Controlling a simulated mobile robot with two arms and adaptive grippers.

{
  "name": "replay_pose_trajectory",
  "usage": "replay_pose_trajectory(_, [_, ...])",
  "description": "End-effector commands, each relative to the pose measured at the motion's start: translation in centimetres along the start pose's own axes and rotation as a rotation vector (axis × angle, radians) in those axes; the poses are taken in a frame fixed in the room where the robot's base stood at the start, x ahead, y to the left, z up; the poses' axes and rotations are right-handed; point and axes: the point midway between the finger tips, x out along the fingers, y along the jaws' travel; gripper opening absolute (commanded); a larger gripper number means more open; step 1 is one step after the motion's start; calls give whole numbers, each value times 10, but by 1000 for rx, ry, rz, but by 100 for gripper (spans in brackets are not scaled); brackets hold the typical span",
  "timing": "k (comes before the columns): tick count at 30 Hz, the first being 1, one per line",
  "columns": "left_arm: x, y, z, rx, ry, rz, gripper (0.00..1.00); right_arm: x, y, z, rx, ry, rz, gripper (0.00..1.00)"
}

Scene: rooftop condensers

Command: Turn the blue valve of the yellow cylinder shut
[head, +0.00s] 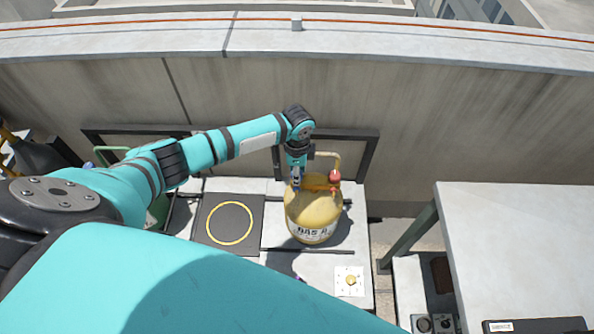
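The yellow cylinder (314,216) stands upright on a pale bench, with dark lettering on its front. My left arm comes in from the left and bends down over it. My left gripper (296,178) points down at the left part of the cylinder's top. A small blue patch shows at the fingertips; it may be the blue valve, but the gripper covers most of that spot. I cannot tell whether the fingers are closed on it. A red fitting (334,176) with a tan pipe sits at the right of the cylinder's top. My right gripper is out of view.
A dark square plate with a yellow ring (229,222) lies left of the cylinder. A white plate with a brass knob (350,280) lies in front. A grey table (520,240) stands at right. A concrete wall (450,120) rises close behind.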

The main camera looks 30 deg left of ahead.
Motion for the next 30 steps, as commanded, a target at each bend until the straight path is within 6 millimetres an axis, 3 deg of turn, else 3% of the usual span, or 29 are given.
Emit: replay_pose_trajectory(30, [-1,-1,-1,959,2,-5,2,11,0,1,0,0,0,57])
